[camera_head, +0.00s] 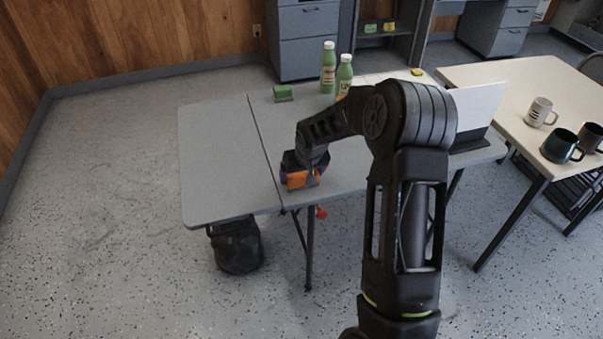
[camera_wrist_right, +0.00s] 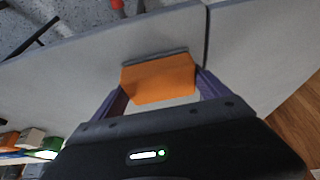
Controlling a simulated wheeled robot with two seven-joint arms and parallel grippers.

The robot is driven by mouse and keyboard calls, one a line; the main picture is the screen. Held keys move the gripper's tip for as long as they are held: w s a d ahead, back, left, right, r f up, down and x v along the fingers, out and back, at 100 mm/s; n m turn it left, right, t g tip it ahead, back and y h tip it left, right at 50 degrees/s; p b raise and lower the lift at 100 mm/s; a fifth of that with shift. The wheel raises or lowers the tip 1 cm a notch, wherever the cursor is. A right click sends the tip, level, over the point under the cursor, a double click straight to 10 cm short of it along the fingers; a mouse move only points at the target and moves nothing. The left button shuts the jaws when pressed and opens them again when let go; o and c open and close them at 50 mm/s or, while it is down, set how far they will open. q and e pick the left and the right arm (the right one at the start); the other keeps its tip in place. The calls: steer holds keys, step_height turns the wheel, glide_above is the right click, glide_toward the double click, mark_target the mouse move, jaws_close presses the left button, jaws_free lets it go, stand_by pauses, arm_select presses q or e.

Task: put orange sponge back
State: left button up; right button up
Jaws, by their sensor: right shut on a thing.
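The orange sponge (camera_head: 298,180) is near the front edge of the grey folding table (camera_head: 216,150), just right of the table's seam. It has a grey layer along one long side, seen in the right wrist view (camera_wrist_right: 158,80). My right gripper (camera_head: 303,176) is shut on the sponge, with one purple finger at each end of it (camera_wrist_right: 160,88). I cannot tell whether the sponge touches the tabletop. My left gripper is not in view.
A green sponge (camera_head: 283,92) and two green bottles (camera_head: 328,68) (camera_head: 343,75) stand at the table's back. A laptop-like white panel (camera_head: 478,108) is at the right. A second table (camera_head: 510,88) holds mugs (camera_head: 541,112). The grey table's left half is clear.

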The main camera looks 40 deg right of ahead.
steer(key=shift+f, duration=0.1)
steer(key=o, duration=1.1)
steer(key=shift+o, duration=0.2)
steer(key=shift+r, duration=0.2)
steer(key=v, duration=1.2)
